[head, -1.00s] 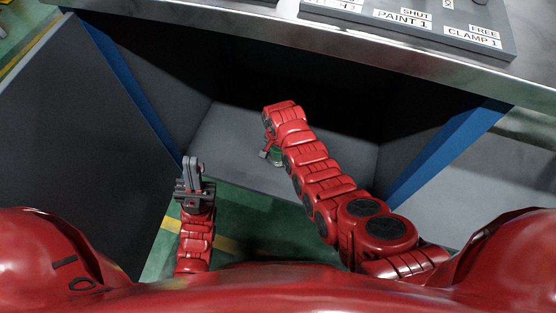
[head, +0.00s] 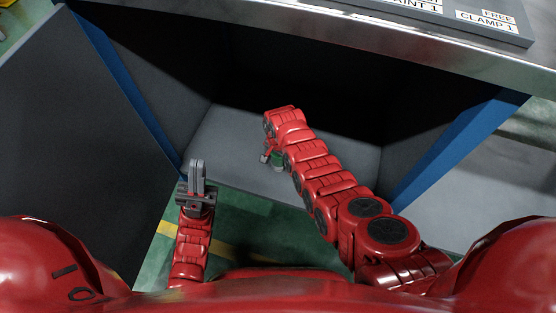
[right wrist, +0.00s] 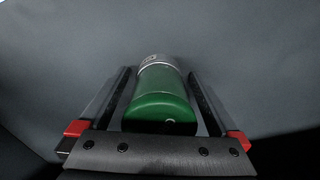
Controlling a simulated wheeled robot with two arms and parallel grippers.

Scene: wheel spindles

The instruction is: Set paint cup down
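The paint cup is a green cylinder with a silver end; it shows in the right wrist view (right wrist: 160,104) between the fingers, and as a small green patch in the head view (head: 278,160). It is at the grey floor (head: 235,135) of the recess under the bench. My right gripper (right wrist: 160,80) has its fingers on both sides of the cup, with narrow gaps visible, so it looks open around it. In the head view the right arm hides part of the cup. My left gripper (head: 198,170) is empty, its fingers together, left of the recess front.
Grey side walls with blue edges (head: 125,90) (head: 455,150) flank the recess. The bench's metal edge (head: 330,33) runs above it, with a labelled panel (head: 490,25) on top. Green floor (head: 265,225) with a yellow line lies in front.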

